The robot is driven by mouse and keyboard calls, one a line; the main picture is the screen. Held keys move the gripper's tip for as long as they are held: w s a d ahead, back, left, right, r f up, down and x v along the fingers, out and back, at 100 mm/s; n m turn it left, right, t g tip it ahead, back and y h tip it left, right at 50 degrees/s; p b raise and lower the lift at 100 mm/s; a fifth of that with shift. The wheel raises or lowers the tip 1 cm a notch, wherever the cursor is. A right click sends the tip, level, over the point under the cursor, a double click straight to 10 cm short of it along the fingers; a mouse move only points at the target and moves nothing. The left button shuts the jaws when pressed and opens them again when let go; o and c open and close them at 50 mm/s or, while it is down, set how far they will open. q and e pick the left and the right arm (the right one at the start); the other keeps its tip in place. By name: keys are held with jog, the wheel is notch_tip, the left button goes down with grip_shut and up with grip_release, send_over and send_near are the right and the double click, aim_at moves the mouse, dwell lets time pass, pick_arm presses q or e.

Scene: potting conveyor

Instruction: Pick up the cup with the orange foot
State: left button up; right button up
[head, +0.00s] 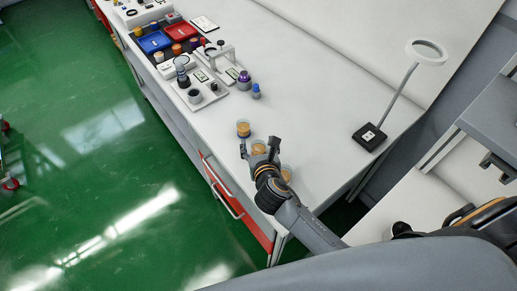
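Three small clear cups with amber contents stand in a row near the front edge of the white bench. One cup (243,129) stands beyond my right gripper and seems to have a dark foot. A second cup (259,147) shows between the fingers of my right gripper (259,146). The fingers are spread wider than this cup, with space showing at its sides. A third cup (287,172) is partly hidden behind my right wrist. The feet of the second and third cups are hidden, so I cannot tell which has the orange foot. My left gripper is not in view.
A purple-topped bottle (244,80) and a blue-capped bottle (256,91) stand farther along the white bench (310,100). Instruments, a blue bin (154,42) and a red bin (181,31) lie beyond. A ring lamp (369,137) stands right. The bench middle is clear.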

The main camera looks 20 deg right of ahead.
jog(key=c, duration=1)
jog(key=shift+c, duration=0.3)
